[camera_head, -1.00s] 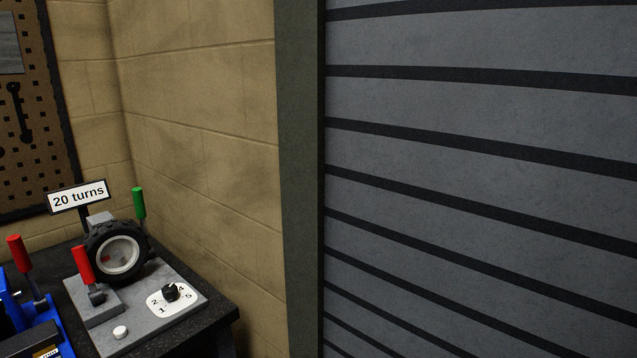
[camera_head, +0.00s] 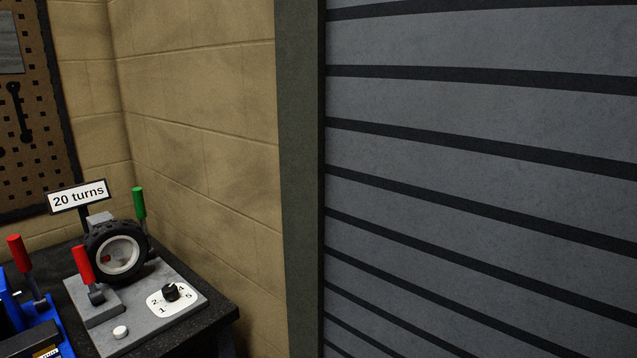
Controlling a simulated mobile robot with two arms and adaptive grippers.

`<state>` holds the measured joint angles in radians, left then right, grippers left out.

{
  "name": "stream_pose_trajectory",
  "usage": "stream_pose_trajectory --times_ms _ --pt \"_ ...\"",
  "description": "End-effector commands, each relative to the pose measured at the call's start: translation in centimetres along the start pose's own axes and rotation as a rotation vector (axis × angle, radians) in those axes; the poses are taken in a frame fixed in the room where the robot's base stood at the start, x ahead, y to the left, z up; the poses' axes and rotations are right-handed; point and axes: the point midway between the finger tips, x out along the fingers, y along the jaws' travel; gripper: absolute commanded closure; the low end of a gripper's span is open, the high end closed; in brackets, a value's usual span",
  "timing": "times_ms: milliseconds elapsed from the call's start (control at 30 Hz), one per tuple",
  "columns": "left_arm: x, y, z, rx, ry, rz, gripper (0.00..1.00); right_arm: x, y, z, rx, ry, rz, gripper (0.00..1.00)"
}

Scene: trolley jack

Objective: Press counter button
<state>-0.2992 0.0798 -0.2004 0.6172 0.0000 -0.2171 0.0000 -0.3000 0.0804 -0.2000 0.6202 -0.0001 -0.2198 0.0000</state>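A small white round button (camera_head: 121,332) sits on the front part of a grey base plate (camera_head: 140,335) at the lower left. It may be the counter button; no label on it shows. On the same plate are a black dial on a white numbered face (camera_head: 160,303), a lever with a red handle (camera_head: 83,263), a black tyre on a white rim (camera_head: 117,252) and a green handle (camera_head: 139,203). A sign reading "20 turns" (camera_head: 78,196) stands behind the wheel. Neither of my grippers is in view.
The plate rests on a dark bench top (camera_head: 222,312) against a tan block wall (camera_head: 200,150). A blue device (camera_head: 40,335) with a red handle (camera_head: 18,253) stands left of the plate. A grey slatted shutter (camera_head: 480,180) fills the right side.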

Motion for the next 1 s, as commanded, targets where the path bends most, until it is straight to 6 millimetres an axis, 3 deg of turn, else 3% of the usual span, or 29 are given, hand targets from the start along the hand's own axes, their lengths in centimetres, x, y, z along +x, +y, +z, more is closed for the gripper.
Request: stream_pose_trajectory --times_ms 100,333,1000 --pt "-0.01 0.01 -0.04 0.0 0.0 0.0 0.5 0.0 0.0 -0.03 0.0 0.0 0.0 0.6" --pt "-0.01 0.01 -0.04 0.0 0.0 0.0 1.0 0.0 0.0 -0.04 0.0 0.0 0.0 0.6" --pt "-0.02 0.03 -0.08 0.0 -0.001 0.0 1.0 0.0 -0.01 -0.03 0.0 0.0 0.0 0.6"
